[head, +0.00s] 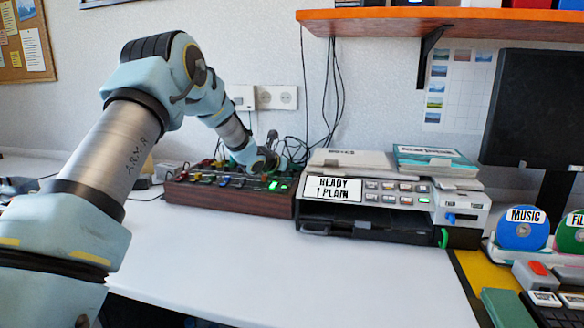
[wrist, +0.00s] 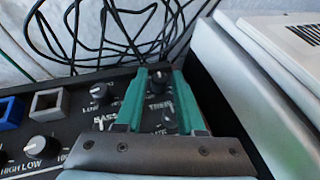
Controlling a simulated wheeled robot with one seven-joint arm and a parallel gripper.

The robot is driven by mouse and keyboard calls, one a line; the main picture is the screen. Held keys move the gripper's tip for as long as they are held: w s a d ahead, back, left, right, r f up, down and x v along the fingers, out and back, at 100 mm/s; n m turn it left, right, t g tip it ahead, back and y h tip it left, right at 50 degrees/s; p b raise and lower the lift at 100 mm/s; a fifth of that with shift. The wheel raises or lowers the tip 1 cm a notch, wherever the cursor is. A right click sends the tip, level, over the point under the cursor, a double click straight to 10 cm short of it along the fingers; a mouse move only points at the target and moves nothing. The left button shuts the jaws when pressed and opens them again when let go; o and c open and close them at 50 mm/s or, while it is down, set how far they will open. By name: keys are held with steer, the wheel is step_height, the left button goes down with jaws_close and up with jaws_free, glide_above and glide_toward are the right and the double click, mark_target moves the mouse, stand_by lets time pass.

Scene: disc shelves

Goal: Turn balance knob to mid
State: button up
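The mixer (head: 230,198) is a dark-topped box with wooden sides, on the white desk below the wall sockets. My gripper (wrist: 158,76) reaches down over its right end; in the head view the arm's end (head: 268,158) hides part of that corner. Its two green fingers are spread apart, with a black knob (wrist: 158,82) with a white mark showing between their tips; a label there seems to begin "TREB". Whether the fingers touch it cannot be told. Another black knob (wrist: 100,93) stands left, near a "BASS" label. No balance label can be read clearly; the gripper body hides the nearer panel.
Black cables (wrist: 100,35) loop behind the mixer. A disc device (head: 365,192) with a "READY 1 PLAIN" display stands close at right. Grey and blue square keys (wrist: 50,104) and another knob (wrist: 42,148) lie left. The desk front (head: 300,270) is clear.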

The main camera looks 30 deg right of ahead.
jaws_close()
steer(key=shift+f+b, duration=0.1)
steer(key=shift+b, duration=0.2)
steer(key=shift+f+t+b, duration=0.2)
steer(key=shift+t+b, duration=0.1)
steer(key=shift+b, duration=0.85)
steer(key=shift+n+b, duration=0.3)
steer(key=shift+b, duration=1)
steer(key=shift+r+n+t+y+b, duration=0.3)
steer(key=shift+t+b, duration=0.1)
steer(key=shift+b, duration=0.3)
jaws_free()
